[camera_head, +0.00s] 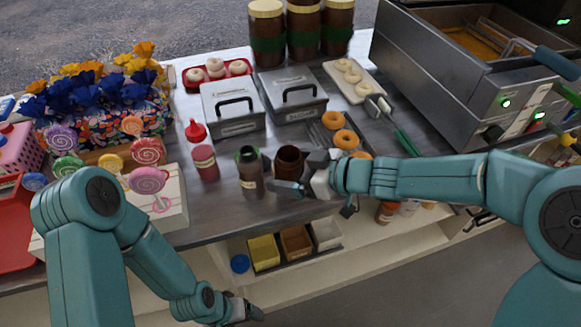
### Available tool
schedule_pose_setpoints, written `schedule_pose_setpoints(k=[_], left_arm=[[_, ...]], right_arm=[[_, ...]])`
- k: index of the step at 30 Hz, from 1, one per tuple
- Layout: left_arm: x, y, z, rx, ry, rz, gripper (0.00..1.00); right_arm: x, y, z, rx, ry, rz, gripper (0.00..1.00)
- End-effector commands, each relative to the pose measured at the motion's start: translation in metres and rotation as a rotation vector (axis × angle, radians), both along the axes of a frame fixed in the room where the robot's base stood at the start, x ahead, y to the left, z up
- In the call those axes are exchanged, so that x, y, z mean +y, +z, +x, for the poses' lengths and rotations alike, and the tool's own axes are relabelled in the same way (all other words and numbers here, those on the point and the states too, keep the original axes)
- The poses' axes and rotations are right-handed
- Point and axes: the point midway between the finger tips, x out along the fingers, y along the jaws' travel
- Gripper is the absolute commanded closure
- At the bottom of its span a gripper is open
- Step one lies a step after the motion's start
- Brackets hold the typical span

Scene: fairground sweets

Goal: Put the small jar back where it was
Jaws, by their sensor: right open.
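A small brown open-topped jar (289,158) stands on the metal counter (225,215), partly hidden by my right gripper. My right gripper (293,173) is open, with its fingers close at the jar's right and front; I cannot tell whether they touch it. A grey-brown jar with a green neck (250,172) stands just left of the brown jar. My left gripper (245,311) is low in front of the counter, at the bottom edge, and too small to tell open from shut.
A red-capped squeeze bottle (205,160) stands further left. Large gold-lidded jars (302,30) and lidded grey tubs (233,108) are behind. Doughnuts (346,139) lie behind my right gripper; a fryer (475,75) is at right. A shelf below holds small bins (263,252).

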Motion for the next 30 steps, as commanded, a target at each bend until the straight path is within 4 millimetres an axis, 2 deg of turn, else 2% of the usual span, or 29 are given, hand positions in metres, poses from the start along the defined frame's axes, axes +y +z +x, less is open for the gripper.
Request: schedule_pose_setpoints(k=[3,5,15,18,23,30], left_arm=[[0.000,0.004,0.000,0.000,0.000,0.000,0.21],[0.000,0.006,0.000,0.000,0.000,0.000,0.21],[0.000,0.027,0.000,0.000,0.000,0.000,0.21],[0.000,0.030,0.000,0.000,0.000,0.000,0.21],[0.000,0.032,0.000,0.000,0.000,0.000,0.21],[0.000,0.032,0.000,0.000,0.000,0.000,0.21]], right_arm=[[-0.002,0.007,-0.001,-0.002,-0.001,0.000,0.06],[-0.010,0.011,-0.004,-0.001,-0.004,0.001,0.06],[-0.074,0.041,-0.036,-0.002,-0.006,0.000,0.06],[-0.087,0.046,-0.044,-0.001,-0.004,0.000,0.06],[-0.097,0.050,-0.050,-0.001,-0.002,0.000,0.06],[-0.099,0.050,-0.051,0.000,0.000,0.000,0.06]])
